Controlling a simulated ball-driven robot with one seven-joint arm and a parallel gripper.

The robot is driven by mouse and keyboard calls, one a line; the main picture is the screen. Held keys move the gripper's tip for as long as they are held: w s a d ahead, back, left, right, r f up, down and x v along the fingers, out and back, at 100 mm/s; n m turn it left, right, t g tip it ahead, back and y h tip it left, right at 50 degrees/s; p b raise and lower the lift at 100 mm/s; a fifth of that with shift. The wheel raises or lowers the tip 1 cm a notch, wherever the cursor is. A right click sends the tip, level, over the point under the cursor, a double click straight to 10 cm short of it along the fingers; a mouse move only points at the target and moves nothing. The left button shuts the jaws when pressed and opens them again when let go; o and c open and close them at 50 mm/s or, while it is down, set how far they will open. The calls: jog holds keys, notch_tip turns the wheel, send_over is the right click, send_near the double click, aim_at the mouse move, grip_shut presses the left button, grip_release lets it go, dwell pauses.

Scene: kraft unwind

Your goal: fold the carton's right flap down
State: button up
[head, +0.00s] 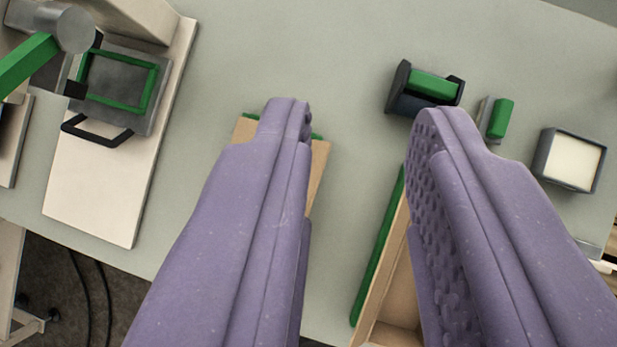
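A tan open box, which looks like the carton (398,303), is at the lower right of the head view, partly behind my right finger. A green strip (378,250) runs along its left edge. Its right side is hidden by the finger, so I cannot tell how the right flap stands. My gripper (360,114) has two purple fingers spread wide, with nothing visible between the tips. The right finger overlaps the box in the picture; I cannot tell if it touches. The left finger covers much of a flat tan piece (319,165) with a green edge.
A dark holder with a green block (432,84) stands beyond the right fingertip. A small green block (501,119) and a dark-framed cream pad (572,160) lie right of it. A press-like device with a green frame (148,88) sits on a pale board (100,205) at left. The top middle is clear.

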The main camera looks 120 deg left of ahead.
jog(key=shift+f, duration=0.1)
jog(key=s+a+f+n+g+y+p, duration=0.1)
jog(key=s+f+n+g+y+p, duration=0.3)
jog(key=f+n, duration=1.05)
jog(key=s+f+n+g+y+p, duration=0.1)
jog(key=s+f+n+y+p, duration=0.45)
jog(key=n, duration=1.35)
jog(key=a+f+h+b, duration=0.1)
jog(key=f, duration=0.2)
jog(key=a+f+h+b, duration=0.1)
jog(key=f, duration=0.2)
jog(key=w+a+f+h+b, duration=0.1)
jog(key=a+f, duration=0.1)
jog(key=f, duration=0.2)
jog(key=shift+w+m, duration=0.1)
jog(key=shift+m, duration=0.15)
jog(key=shift+d, duration=0.1)
jog(key=shift+c, duration=0.4)
grip_shut()
